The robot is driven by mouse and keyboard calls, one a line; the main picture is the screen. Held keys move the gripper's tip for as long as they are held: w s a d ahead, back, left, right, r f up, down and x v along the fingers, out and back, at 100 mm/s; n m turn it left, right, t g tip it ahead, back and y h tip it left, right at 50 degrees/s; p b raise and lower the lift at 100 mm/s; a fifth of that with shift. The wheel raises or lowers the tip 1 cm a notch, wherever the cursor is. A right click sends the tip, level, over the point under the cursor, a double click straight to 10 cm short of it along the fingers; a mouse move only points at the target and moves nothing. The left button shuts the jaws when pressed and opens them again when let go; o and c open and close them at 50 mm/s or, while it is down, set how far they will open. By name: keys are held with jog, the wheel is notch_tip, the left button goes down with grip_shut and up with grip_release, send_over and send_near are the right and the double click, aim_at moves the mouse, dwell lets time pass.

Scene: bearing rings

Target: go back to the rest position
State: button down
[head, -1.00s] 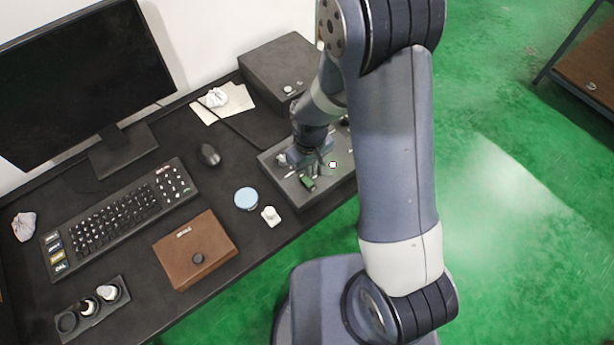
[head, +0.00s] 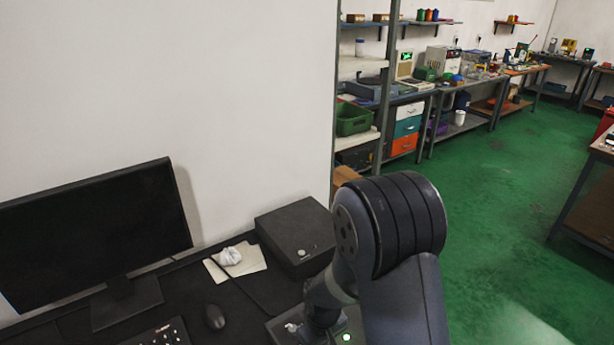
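My arm rises at the lower middle of the head view and bends down toward the desk. Its wrist and the upper part of my gripper (head: 322,335) show at the bottom edge, over a dark tray (head: 277,327). The fingertips are not visible, so I cannot tell whether they are open or shut or hold anything. Most of the tray is cut off by the frame or hidden by my arm.
A black box (head: 295,232) stands on the desk behind my wrist. A crumpled white ball (head: 230,256) lies on papers, near a mouse (head: 215,317) and a monitor (head: 95,235). Shelves and workbenches line the back right. Green floor (head: 490,230) is clear to the right.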

notch_tip(320, 180, down, 3)
jog(key=shift+f+b, duration=0.2)
jog(key=shift+b, duration=0.65)
jog(key=shift+r, duration=0.15)
